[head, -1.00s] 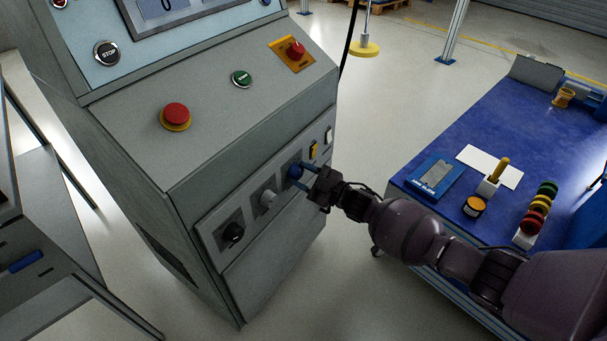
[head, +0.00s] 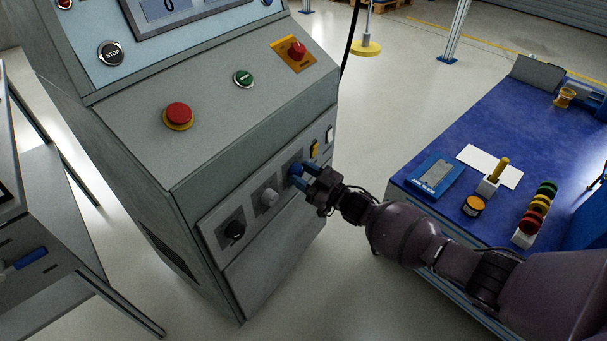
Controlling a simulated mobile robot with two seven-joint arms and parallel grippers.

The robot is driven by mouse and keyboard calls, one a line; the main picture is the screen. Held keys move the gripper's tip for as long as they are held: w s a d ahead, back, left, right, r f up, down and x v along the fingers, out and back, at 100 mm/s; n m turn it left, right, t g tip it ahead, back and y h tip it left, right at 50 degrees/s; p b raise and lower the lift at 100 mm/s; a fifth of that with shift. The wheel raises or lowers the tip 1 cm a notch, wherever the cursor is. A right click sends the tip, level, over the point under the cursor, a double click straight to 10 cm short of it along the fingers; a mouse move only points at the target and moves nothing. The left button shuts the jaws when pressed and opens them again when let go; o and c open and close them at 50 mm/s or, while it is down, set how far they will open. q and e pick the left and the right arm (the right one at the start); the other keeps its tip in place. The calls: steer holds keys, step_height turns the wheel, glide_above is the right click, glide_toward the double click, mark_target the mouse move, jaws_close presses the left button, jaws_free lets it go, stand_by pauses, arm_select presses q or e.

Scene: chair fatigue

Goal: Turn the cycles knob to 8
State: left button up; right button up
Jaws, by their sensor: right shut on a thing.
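A grey control cabinet stands at the left, with a row of knobs on its lower front panel (head: 250,244). The row has a black knob (head: 235,230), a light grey knob (head: 269,197) and a blue knob (head: 296,169). Their scale markings are too small to read, so I cannot tell which number the blue knob points to. My right gripper (head: 303,172) is shut on the blue knob, its fingers on either side of it. My left gripper is not in view.
A yellow switch (head: 314,149) and a white switch (head: 329,134) sit just right of the blue knob. A blue-topped bench (head: 450,150) with several small items stands to the right, under my right arm.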

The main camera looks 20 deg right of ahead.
steer(key=o, duration=0.9)
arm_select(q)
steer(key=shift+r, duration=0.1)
arm_select(e)
steer(key=shift+s+d, duration=0.15)
steer(key=shift+s, duration=0.1)
arm_select(q)
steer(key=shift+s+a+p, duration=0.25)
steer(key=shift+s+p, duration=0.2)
steer(key=shift+p, duration=0.4)
arm_select(e)
steer(key=v, duration=1)
steer(key=shift+s+f, duration=0.1)
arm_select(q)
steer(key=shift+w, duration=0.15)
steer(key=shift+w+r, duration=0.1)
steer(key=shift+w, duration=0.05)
